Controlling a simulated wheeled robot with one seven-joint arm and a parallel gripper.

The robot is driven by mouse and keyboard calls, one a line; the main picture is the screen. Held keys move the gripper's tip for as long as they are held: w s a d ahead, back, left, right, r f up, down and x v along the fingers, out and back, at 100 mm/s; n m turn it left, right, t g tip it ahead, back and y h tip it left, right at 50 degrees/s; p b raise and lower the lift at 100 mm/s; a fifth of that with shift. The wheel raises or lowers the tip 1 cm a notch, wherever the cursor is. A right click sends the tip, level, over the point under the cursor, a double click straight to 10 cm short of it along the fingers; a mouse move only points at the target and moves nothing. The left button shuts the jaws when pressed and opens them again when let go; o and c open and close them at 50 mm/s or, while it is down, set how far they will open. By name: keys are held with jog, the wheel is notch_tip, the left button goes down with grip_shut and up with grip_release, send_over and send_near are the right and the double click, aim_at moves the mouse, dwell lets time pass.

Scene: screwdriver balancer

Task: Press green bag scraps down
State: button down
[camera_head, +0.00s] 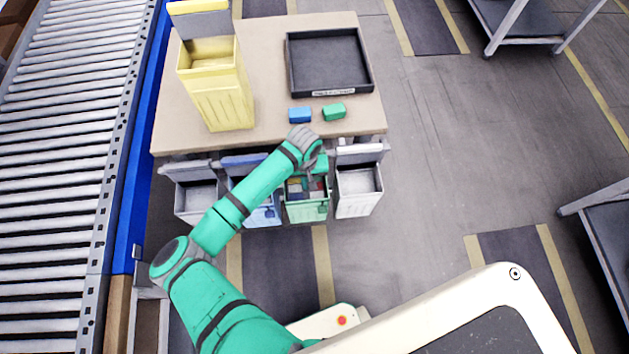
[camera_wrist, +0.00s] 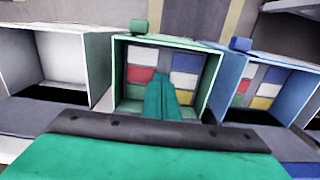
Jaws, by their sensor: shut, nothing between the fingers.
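The green bin (camera_head: 306,210) hangs at the table's front between a blue bin and a white bin. It also shows in the middle of the wrist view (camera_wrist: 208,82). Inside it lie several scraps in white, red, blue and yellow, including a red scrap (camera_wrist: 141,75) and a blue scrap (camera_wrist: 183,79). They stand in columns on either side of my gripper. My gripper (camera_wrist: 161,80) is shut and empty, its green fingers pointing into the green bin's opening. I cannot tell whether the fingertips touch the scraps. My arm partly hides the bin's back in the head view.
The blue bin (camera_head: 263,215) holds similar scraps. White bins stand at far left (camera_head: 196,202) and right (camera_head: 358,203). On the table (camera_head: 275,75) are a yellow bin (camera_head: 222,100), a black tray (camera_head: 330,62), a blue block (camera_head: 299,114) and a green block (camera_head: 334,111). A roller conveyor (camera_head: 65,150) runs along the left.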

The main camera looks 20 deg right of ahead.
jog(key=shift+a+f, duration=0.3)
jog(key=shift+f, duration=0.3)
jog(key=shift+d, duration=0.1)
jog(key=shift+s+d+r, duration=0.1)
jog(key=shift+r, duration=0.8)
notch_tip(320, 180, up, 7)
jog(key=shift+r, duration=0.15)
dwell(0.3)
